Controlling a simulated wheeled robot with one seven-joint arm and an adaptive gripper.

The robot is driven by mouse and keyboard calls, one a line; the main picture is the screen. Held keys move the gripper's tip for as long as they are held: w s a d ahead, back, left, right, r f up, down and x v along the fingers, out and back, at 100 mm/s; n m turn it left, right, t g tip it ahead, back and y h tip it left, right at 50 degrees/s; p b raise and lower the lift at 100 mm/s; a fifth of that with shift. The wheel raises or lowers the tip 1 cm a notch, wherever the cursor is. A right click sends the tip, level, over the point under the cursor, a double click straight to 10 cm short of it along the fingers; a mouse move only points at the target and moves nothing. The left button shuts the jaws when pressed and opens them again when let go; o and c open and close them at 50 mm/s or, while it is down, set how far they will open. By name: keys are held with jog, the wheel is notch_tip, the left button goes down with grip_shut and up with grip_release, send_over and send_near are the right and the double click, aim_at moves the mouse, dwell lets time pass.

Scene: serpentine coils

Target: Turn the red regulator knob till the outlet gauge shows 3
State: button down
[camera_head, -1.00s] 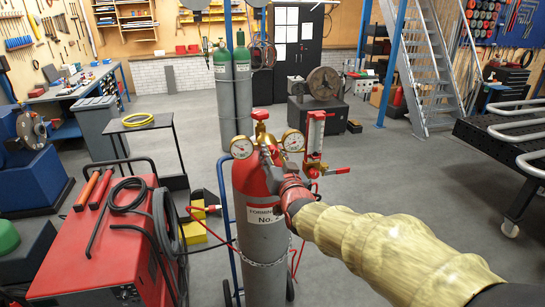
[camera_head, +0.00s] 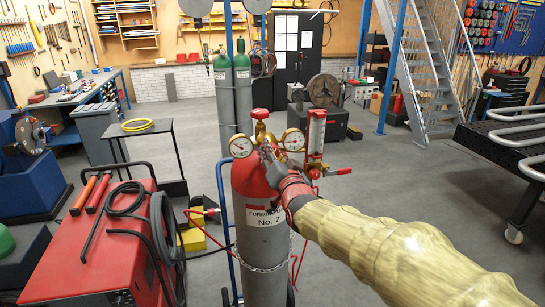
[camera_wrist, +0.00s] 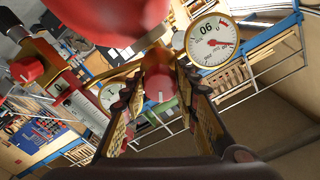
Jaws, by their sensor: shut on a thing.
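The red regulator knob (camera_wrist: 160,86) sits between my gripper's fingers (camera_wrist: 160,84) in the wrist view, with a finger on each side. My gripper (camera_head: 269,153) is shut on it at the regulator's front. In the head view my gripper hides the knob. The brass regulator (camera_head: 264,136) tops a red-shouldered grey cylinder (camera_head: 248,178). It carries a left gauge (camera_head: 241,147) and a right gauge (camera_head: 293,140). Both have white faces and red marks, too small to read surely. The wrist view shows one gauge (camera_wrist: 212,41) tilted and close, the other (camera_wrist: 110,97) partly covered.
A red valve handwheel (camera_head: 261,113) is above the regulator. A flowmeter tube (camera_head: 315,135) with a red-handled lever stands close right of the gauges. A red machine (camera_head: 95,240) with cables and a red hose are left.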

jog(key=shift+f+b, duration=0.15)
jog(key=shift+b, duration=0.15)
jog(key=shift+m+b, duration=1.2)
jog(key=shift+b, duration=0.05)
jog(key=shift+m+b, duration=0.3)
jog(key=shift+m, duration=0.1)
jog(key=shift+m+b, duration=0.4)
jog(key=shift+b, duration=0.25)
jog(key=shift+m+b, duration=0.8)
jog(key=shift+b, duration=0.15)
jog(key=shift+m, duration=0.4)
